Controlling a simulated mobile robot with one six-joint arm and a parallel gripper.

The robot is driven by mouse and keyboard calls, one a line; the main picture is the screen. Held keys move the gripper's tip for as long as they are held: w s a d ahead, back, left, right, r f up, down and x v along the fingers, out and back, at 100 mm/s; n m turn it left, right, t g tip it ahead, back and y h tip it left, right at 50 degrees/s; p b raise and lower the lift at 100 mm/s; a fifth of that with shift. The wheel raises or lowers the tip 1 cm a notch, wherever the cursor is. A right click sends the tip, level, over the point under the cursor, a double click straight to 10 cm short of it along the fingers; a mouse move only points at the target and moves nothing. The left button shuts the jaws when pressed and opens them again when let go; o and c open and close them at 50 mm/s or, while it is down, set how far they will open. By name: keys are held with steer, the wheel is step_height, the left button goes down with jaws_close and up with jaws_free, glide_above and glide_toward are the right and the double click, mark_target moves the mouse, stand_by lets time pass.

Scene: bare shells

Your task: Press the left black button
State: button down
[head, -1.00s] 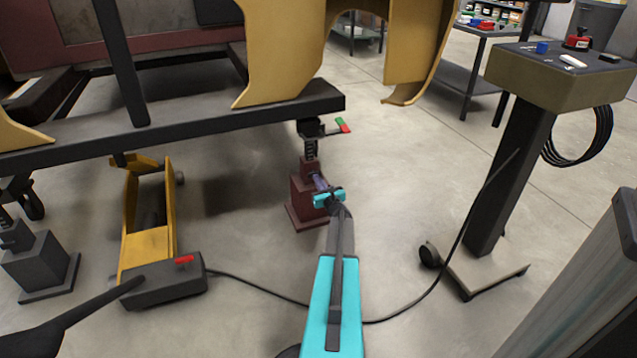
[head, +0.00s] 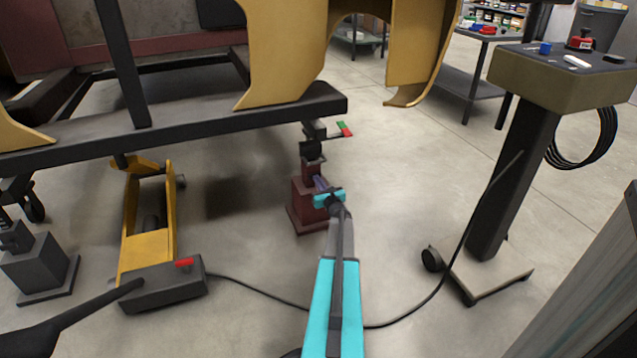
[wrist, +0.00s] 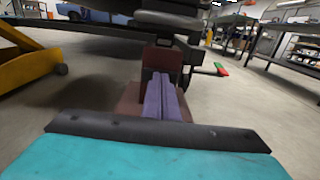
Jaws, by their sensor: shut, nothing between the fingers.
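My gripper (head: 320,182) is low, in front of the dark red jack stand (head: 308,207). Its purple fingers are together and empty. In the wrist view the shut fingers (wrist: 163,80) point at the stand (wrist: 130,100); I cannot tell whether they touch it. A control box (head: 570,82) on a pedestal at the right carries a blue piece (head: 545,48), a white piece (head: 576,61), a red knob (head: 579,42) and a black piece (head: 614,59). I cannot make out which thing is the left black button. The gripper is well left of and below this box.
A dark beam (head: 180,122) and yellow panels (head: 280,50) stand over the jack stand. A red and green handle (head: 344,129) sticks out beside its top. A yellow jack (head: 147,243) is at the left. A cable (head: 258,291) crosses the floor. Open floor (head: 400,180) lies right of the stand.

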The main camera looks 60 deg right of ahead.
steer(key=shift+s+a+b, duration=0.25)
steer(key=shift+a+b, duration=0.15)
steer(key=p+v, duration=0.1)
steer(key=v, duration=1.2)
steer(key=shift+p, duration=0.3)
steer(key=shift+s, duration=0.15)
